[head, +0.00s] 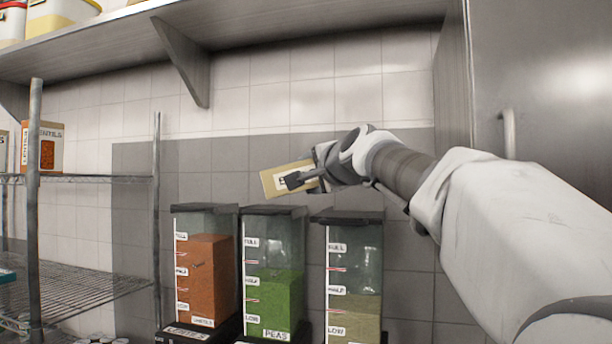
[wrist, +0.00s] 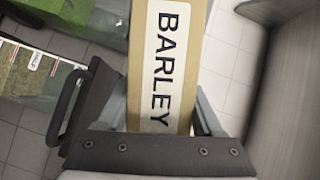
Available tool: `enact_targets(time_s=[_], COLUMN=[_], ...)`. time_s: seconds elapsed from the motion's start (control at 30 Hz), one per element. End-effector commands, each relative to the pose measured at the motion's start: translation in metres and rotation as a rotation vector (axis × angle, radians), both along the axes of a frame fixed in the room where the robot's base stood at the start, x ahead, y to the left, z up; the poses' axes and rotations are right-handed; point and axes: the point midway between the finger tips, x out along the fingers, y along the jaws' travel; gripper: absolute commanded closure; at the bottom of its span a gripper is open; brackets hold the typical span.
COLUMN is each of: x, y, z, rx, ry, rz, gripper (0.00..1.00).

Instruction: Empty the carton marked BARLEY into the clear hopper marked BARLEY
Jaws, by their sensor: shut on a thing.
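The tan carton marked BARLEY (wrist: 165,65) is held in my gripper (head: 306,179), which is shut on it. In the head view the carton (head: 272,183) is tilted and hangs in the air above the middle and right hoppers, clear of their tops. Its opening cannot be made out. The right clear hopper (head: 356,262) holds pale tan grain to about its HALF mark. Its name label is outside the head view. A hopper with tan grain (wrist: 30,78) also shows in the wrist view at the left.
The PEAS hopper (head: 274,262) with green fill and the LENTILS hopper (head: 204,265) with orange fill stand to the left. A wire rack (head: 85,290) is further left, with a lentils carton (head: 47,148). A shelf (head: 270,30) spans above. A steel cabinet (head: 560,90) bounds the right.

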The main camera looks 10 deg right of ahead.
Motion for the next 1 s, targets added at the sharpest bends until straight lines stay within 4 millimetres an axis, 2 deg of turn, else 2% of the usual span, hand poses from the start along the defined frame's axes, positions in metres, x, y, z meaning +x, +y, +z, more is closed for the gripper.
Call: enact_targets(time_s=[0.77,1.0], x=[-0.073,-0.086], y=[0.030,0.031], z=[0.006,-0.005], rx=[-0.015,-0.259], ry=[0.002,0.038], rz=[0.001,-0.003], gripper=[1.00,1.00])
